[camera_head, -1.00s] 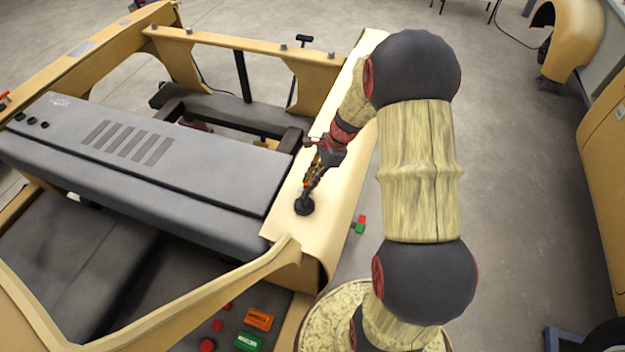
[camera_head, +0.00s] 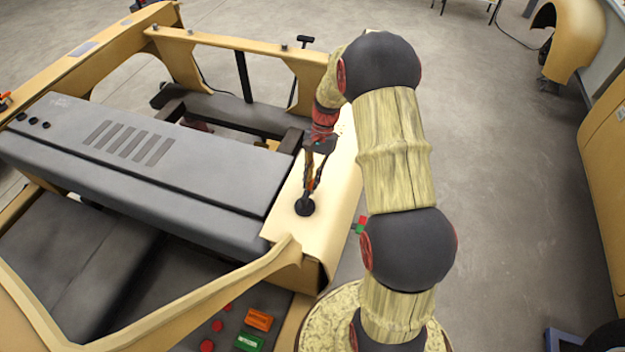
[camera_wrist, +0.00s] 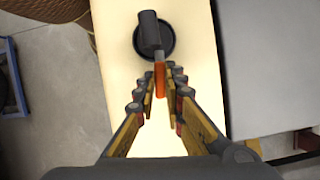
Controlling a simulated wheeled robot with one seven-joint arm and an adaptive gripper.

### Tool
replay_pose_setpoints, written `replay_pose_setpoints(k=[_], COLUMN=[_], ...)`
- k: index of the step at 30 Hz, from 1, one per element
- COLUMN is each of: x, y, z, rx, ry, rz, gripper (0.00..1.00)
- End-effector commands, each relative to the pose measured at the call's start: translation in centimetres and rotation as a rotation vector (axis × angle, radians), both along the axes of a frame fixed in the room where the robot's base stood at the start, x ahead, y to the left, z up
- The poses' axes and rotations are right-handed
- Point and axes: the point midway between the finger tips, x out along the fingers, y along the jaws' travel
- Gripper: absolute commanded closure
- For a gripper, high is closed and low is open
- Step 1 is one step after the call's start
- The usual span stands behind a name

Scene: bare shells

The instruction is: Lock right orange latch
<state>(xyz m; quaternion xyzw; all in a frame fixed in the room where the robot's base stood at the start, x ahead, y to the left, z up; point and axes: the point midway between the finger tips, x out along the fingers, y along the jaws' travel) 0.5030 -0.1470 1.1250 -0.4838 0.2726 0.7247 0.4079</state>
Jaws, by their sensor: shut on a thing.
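The right orange latch (camera_wrist: 160,80) stands on the tan side panel of the vehicle. In the wrist view it shows as a thin orange piece with a black cylinder and a round black base (camera_wrist: 172,42). In the head view its black base (camera_head: 305,207) sits on the panel, and its upper part is partly hidden by the fingers. My gripper (camera_wrist: 160,88) is shut on the orange piece, one finger on each side. In the head view my gripper (camera_head: 314,175) is just above the base.
The grey vehicle cover (camera_head: 150,165) lies left of the panel. A tan crossbar (camera_head: 235,42) stands behind. Red, orange and green buttons (camera_head: 249,342) are at the lower front. The concrete floor on the right (camera_head: 510,190) is mostly clear.

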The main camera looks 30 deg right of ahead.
Motion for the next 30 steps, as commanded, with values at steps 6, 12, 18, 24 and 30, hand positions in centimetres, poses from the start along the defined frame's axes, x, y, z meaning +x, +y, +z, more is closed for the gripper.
replay_pose_setpoints(k=[6,12,18,24,30], x=[0.14,0.15,0.13,0.1,0.09], y=[0.01,0.04,0.02,0.02,0.02], z=[0.0,-0.01,0.0,-0.02,-0.01], rx=[-0.001,-0.001,-0.001,-0.001,-0.001], ry=[-0.001,-0.002,-0.002,0.0,0.0], rz=[0.108,0.157,0.172,0.172,0.172], gripper=[1.0,1.0,1.0,1.0,0.82])
